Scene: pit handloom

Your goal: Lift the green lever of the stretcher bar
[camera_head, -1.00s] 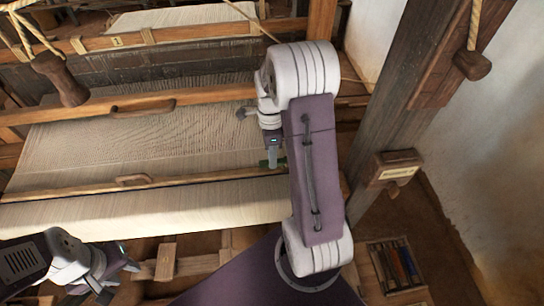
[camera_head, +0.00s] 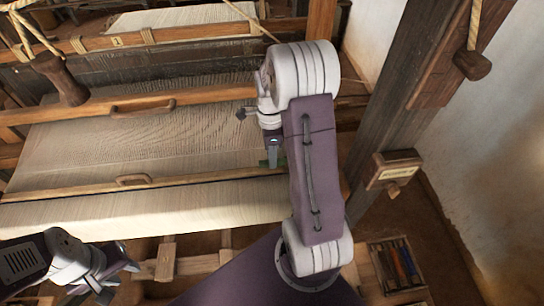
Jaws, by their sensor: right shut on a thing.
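The stretcher bar (camera_head: 208,176) is a long wooden bar lying across the pale cloth near the front of the loom. Its small green lever (camera_head: 264,163) is at the bar's right end, mostly hidden by my gripper. My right gripper (camera_head: 273,160) points down there and is shut on the green lever; its fingertips partly overlap in this view. My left gripper (camera_head: 120,281) is open and empty at the lower left, in front of the cloth and well away from the bar.
A wooden beam with a handle (camera_head: 143,108) crosses the loom behind the bar. A thick post (camera_head: 392,130) with a small wooden box (camera_head: 394,170) stands at right. A tray (camera_head: 394,266) of coloured items lies on the floor.

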